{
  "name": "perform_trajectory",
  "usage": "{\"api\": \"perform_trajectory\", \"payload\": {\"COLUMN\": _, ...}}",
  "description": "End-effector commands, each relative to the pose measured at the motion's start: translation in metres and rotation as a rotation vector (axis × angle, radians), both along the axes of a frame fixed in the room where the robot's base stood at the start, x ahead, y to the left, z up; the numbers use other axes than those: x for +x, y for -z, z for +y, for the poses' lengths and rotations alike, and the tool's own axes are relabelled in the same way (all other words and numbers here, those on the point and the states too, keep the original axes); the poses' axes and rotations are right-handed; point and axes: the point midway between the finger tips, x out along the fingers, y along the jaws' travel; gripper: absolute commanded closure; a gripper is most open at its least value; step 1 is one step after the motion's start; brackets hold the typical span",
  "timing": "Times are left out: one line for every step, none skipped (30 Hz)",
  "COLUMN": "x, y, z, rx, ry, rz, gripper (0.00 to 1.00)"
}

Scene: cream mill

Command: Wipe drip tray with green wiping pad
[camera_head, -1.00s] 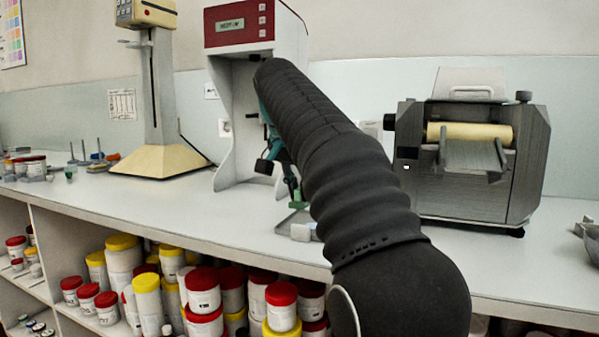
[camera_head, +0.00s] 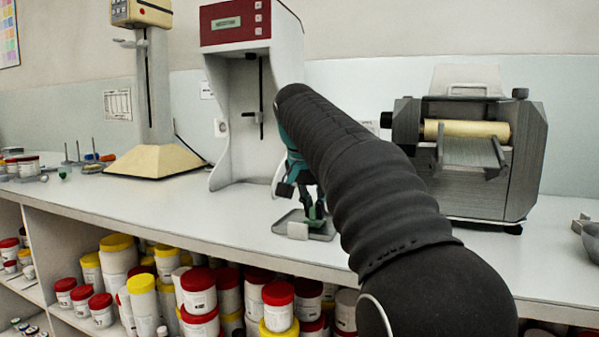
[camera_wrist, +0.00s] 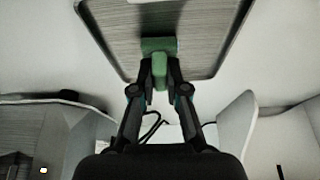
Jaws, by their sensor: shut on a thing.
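My gripper (camera_wrist: 159,80) is shut on the green handle of the green wiping pad (camera_wrist: 158,46), which shows between and beyond the fingertips in the wrist view. The pad is over the near part of the drip tray (camera_wrist: 208,50), a grey tray with a pale rim; I cannot tell whether it touches the surface. In the head view the drip tray (camera_head: 325,236) lies on the bench below my gripper (camera_head: 312,205). A small whitish patch (camera_head: 297,231) shows at its front. My arm hides part of the tray's right side.
A red-and-white mixing machine (camera_head: 234,100) stands behind the tray. A grey roller mill (camera_head: 480,185) is on the right and a cream-based stand (camera_head: 158,160) on the left. Lidded tubs (camera_head: 200,300) fill the shelf below. The bench left of the tray is clear.

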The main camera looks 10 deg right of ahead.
Motion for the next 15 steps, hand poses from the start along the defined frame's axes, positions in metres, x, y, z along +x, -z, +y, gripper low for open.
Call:
{"api": "perform_trajectory", "payload": {"x": 0.0, "y": 0.001, "z": -0.003, "rx": 0.001, "ry": 0.0, "rz": 0.001, "gripper": 1.0}}
{"api": "perform_trajectory", "payload": {"x": 0.0, "y": 0.001, "z": -0.005, "rx": 0.0, "ry": -0.001, "rz": 0.001, "gripper": 1.0}}
{"api": "perform_trajectory", "payload": {"x": 0.0, "y": 0.001, "z": -0.007, "rx": 0.001, "ry": -0.002, "rz": 0.001, "gripper": 1.0}}
{"api": "perform_trajectory", "payload": {"x": 0.0, "y": 0.001, "z": -0.009, "rx": 0.0, "ry": -0.004, "rz": 0.001, "gripper": 1.0}}
{"api": "perform_trajectory", "payload": {"x": 0.0, "y": 0.001, "z": -0.011, "rx": 0.001, "ry": -0.005, "rz": 0.001, "gripper": 1.0}}
{"api": "perform_trajectory", "payload": {"x": 0.0, "y": 0.001, "z": -0.013, "rx": 0.001, "ry": -0.007, "rz": 0.002, "gripper": 1.0}}
{"api": "perform_trajectory", "payload": {"x": 0.0, "y": 0.001, "z": -0.014, "rx": 0.001, "ry": -0.009, "rz": 0.002, "gripper": 1.0}}
{"api": "perform_trajectory", "payload": {"x": 0.0, "y": 0.001, "z": -0.013, "rx": 0.001, "ry": -0.011, "rz": 0.002, "gripper": 1.0}}
{"api": "perform_trajectory", "payload": {"x": 0.001, "y": 0.002, "z": -0.009, "rx": 0.001, "ry": -0.011, "rz": 0.002, "gripper": 1.0}}
{"api": "perform_trajectory", "payload": {"x": 0.0, "y": 0.001, "z": -0.007, "rx": 0.0, "ry": -0.01, "rz": 0.001, "gripper": 1.0}}
{"api": "perform_trajectory", "payload": {"x": 0.001, "y": 0.001, "z": -0.005, "rx": 0.0, "ry": -0.01, "rz": 0.001, "gripper": 1.0}}
{"api": "perform_trajectory", "payload": {"x": 0.0, "y": 0.001, "z": -0.002, "rx": 0.0, "ry": -0.009, "rz": 0.001, "gripper": 1.0}}
{"api": "perform_trajectory", "payload": {"x": 0.0, "y": 0.001, "z": 0.0, "rx": 0.0, "ry": -0.009, "rz": 0.0, "gripper": 1.0}}
{"api": "perform_trajectory", "payload": {"x": 0.0, "y": 0.001, "z": 0.002, "rx": 0.0, "ry": -0.007, "rz": 0.0, "gripper": 1.0}}
{"api": "perform_trajectory", "payload": {"x": 0.0, "y": 0.001, "z": 0.004, "rx": 0.0, "ry": -0.005, "rz": 0.0, "gripper": 1.0}}
